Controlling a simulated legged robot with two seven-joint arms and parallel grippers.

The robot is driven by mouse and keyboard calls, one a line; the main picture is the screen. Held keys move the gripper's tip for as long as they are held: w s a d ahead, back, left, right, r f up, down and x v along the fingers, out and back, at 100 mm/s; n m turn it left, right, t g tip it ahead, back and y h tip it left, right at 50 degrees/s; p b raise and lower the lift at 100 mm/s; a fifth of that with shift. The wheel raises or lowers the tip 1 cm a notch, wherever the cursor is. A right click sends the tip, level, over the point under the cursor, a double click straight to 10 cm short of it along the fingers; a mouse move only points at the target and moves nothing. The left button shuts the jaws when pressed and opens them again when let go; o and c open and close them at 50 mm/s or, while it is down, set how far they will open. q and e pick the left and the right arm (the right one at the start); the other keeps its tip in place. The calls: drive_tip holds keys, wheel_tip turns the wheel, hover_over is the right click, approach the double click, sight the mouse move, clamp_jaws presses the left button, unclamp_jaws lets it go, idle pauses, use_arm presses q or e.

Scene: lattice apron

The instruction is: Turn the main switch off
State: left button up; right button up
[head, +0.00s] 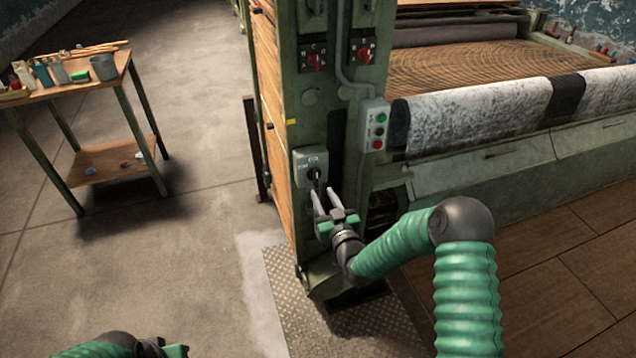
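The main switch is a grey-green box (311,164) on the lower front of the green machine post. Its dark rotary knob (315,174) has a dark handle pointing down. My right gripper (324,192) is just below the box, its two pale fingers spread apart and pointing up. The handle's lower end is at the fingertips, close to the left finger. I cannot tell whether they touch. My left gripper (170,349) is at the bottom edge, partly cut off, away from the switch; its fingers are not clear.
A push-button box (375,127) with green and red buttons hangs right of the switch. Two red rotary switches (315,60) (365,52) sit higher up. A wooden side table (100,88) with bottles and a bucket stands at left. The floor between is clear.

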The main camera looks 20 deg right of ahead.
sight(317, 179)
drive_tip(key=w, duration=0.6)
drive_tip(key=shift+w+d+f, duration=0.3)
drive_tip(key=shift+w+d, duration=0.05)
drive_tip(key=shift+w, duration=0.05)
drive_tip(key=shift+w+d, duration=0.15)
drive_tip(key=shift+d, duration=0.25)
drive_tip(key=shift+a+r, duration=0.15)
drive_tip(key=shift+a, duration=0.25)
drive_tip(key=shift+c, duration=0.3)
drive_tip(key=shift+a, duration=0.35)
drive_tip(key=c, duration=0.5)
clamp_jaws()
use_arm(q)
drive_tip(key=shift+d+f, duration=0.15)
drive_tip(key=shift+f, duration=0.1)
use_arm(e)
drive_tip(key=shift+d, duration=0.35)
